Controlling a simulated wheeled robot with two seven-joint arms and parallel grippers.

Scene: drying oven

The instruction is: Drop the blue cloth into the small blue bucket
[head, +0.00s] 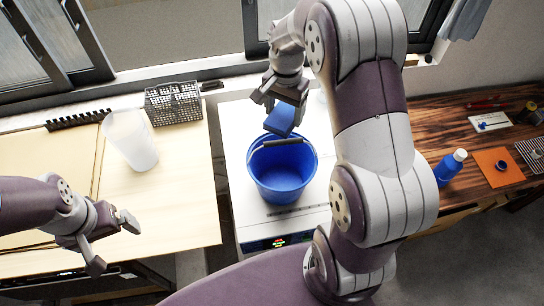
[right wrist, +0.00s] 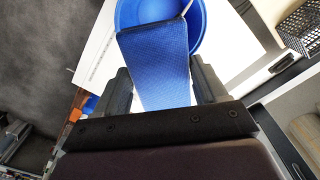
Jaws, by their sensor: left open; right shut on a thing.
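The small blue bucket (head: 284,177) stands upright on the white top of the oven (head: 236,130) in the head view, its dark handle lying across the rim. My right gripper (head: 287,101) is shut on the blue cloth (head: 280,119) and holds it above the far side of the bucket's mouth. In the right wrist view the cloth (right wrist: 155,65) sticks out from between the fingers and overlaps the bucket (right wrist: 192,12) behind it. My left gripper (head: 112,242) is open and empty over the front of the pale table on the left.
A translucent cup (head: 131,140) and a dark wire basket (head: 173,103) stand on the pale table (head: 185,190). A blue bottle (head: 450,168) and an orange sheet (head: 498,167) are on the dark wooden table at right. My right arm spans the space beside the bucket.

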